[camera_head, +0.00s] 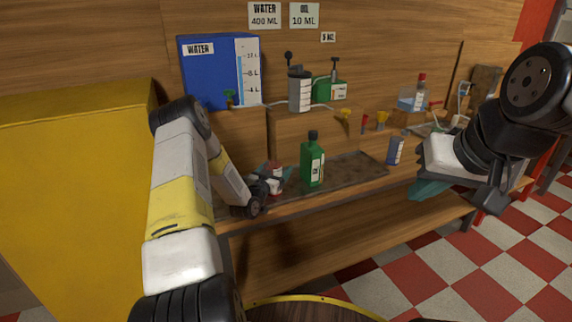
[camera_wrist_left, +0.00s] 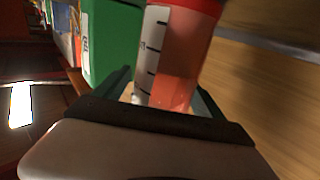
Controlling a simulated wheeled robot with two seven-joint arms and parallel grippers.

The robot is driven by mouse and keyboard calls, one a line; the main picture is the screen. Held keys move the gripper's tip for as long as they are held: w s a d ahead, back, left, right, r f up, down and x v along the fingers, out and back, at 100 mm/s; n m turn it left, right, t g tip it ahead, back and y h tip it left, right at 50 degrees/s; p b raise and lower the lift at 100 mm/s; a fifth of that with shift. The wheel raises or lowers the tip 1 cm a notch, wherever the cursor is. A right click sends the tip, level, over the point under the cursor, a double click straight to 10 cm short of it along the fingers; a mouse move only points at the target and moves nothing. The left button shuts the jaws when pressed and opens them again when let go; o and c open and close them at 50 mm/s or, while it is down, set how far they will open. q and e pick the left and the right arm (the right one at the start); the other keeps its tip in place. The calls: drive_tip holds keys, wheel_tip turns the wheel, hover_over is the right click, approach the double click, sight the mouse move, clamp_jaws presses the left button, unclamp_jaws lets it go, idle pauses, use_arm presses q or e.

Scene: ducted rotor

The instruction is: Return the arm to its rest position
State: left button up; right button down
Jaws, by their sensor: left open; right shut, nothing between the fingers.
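My left gripper (camera_head: 272,178) is at the workbench's tray, at a small container with a red cap (camera_head: 277,169). In the left wrist view its two teal fingers (camera_wrist_left: 162,98) are apart, with the clear, red-tinted container (camera_wrist_left: 178,62) and its white scale strip between or just beyond them; contact cannot be told. My right gripper (camera_head: 430,190), with teal fingers, is at the right, in front of the bench and apart from the things on it. It looks shut and empty.
A green bottle (camera_head: 312,162) stands close right of my left gripper. A blue water tank (camera_head: 214,75), a grey pump container (camera_head: 300,92) and a green can (camera_head: 334,90) stand behind. A yellow cabinet (camera_head: 70,180) is at left. Right of the bench, checkered floor (camera_head: 505,255) is open.

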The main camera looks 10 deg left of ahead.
use_arm(q)
drive_tip(key=s, duration=0.3)
drive_tip(key=s+a, duration=0.1)
drive_tip(key=s, duration=0.3)
drive_tip(key=shift+a, duration=0.2)
drive_tip(key=shift+s+r, duration=0.1)
drive_tip(key=shift+r, duration=0.05)
drive_tip(key=s+d+r+g+y, duration=0.1)
drive_tip(key=s+r+g, duration=0.2)
drive_tip(key=r, duration=0.7)
drive_tip(key=s+d+r+g+y, duration=0.1)
drive_tip(key=s+d+r+g, duration=0.2)
drive_tip(key=r, duration=0.6)
drive_tip(key=s+d+r+g, duration=0.1)
drive_tip(key=s+r, duration=0.1)
drive_tip(key=s, duration=0.8)
drive_tip(key=s+d+r+n+g, duration=0.1)
drive_tip(key=s+d+r+g, duration=0.1)
drive_tip(key=s, duration=0.9)
drive_tip(key=s+d+r+g, duration=0.1)
drive_tip(key=s+r, duration=0.3)
drive_tip(key=s, duration=0.6)
drive_tip(key=shift+s+d+n+g+h, duration=0.15)
drive_tip(key=shift+s+n+g+h, duration=0.2)
drive_tip(key=shift+g, duration=0.35)
drive_tip(key=shift+w, duration=0.1)
